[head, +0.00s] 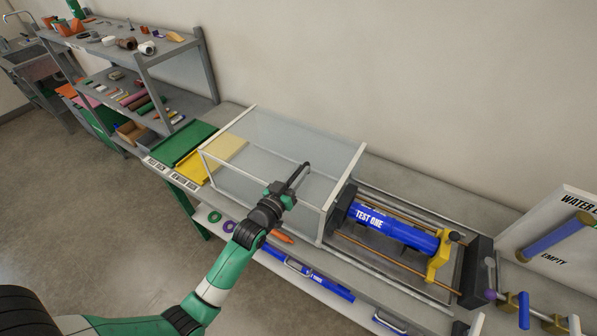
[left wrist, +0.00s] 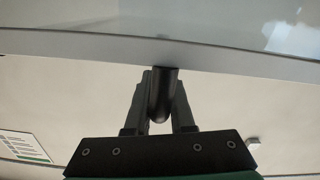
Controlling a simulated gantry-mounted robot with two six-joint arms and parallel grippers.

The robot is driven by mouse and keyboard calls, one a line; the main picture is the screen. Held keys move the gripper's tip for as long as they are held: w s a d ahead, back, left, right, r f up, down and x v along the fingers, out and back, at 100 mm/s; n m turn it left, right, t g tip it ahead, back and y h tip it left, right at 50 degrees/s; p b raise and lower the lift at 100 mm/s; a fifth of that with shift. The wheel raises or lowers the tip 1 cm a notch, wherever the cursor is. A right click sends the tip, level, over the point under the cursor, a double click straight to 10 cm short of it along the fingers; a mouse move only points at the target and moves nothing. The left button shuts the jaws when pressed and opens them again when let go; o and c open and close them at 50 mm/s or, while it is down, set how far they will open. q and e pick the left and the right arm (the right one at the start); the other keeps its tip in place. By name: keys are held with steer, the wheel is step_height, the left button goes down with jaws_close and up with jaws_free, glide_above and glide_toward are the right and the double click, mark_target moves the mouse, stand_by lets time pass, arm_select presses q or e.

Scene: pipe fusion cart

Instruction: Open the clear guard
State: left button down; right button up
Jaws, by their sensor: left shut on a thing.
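The clear guard (head: 300,148) is a see-through box with pale edges on the bench in the head view. It stands left of the blue pipe marked TEST ONE (head: 385,223), which lies uncovered except near its left end. A black bar handle (head: 299,174) sticks out at the guard's front. My left gripper (head: 283,194) is shut on this handle. In the left wrist view the dark handle (left wrist: 163,95) sits between my fingers, below the guard's pale edge (left wrist: 220,58). My right gripper is not in view.
A yellow tray (head: 197,168) and green tray (head: 178,146) lie at the guard's left end. A yellow clamp (head: 441,256) and dark end block (head: 476,270) stand right of the pipe. A white board (head: 555,235) stands far right. Shelves (head: 177,50) hold parts behind left.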

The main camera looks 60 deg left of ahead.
arm_select(q)
steer(key=c, duration=0.8)
jaws_free()
steer(key=v, duration=1.1)
steer(key=shift+s+d, duration=0.2)
steer(key=shift+s, duration=0.05)
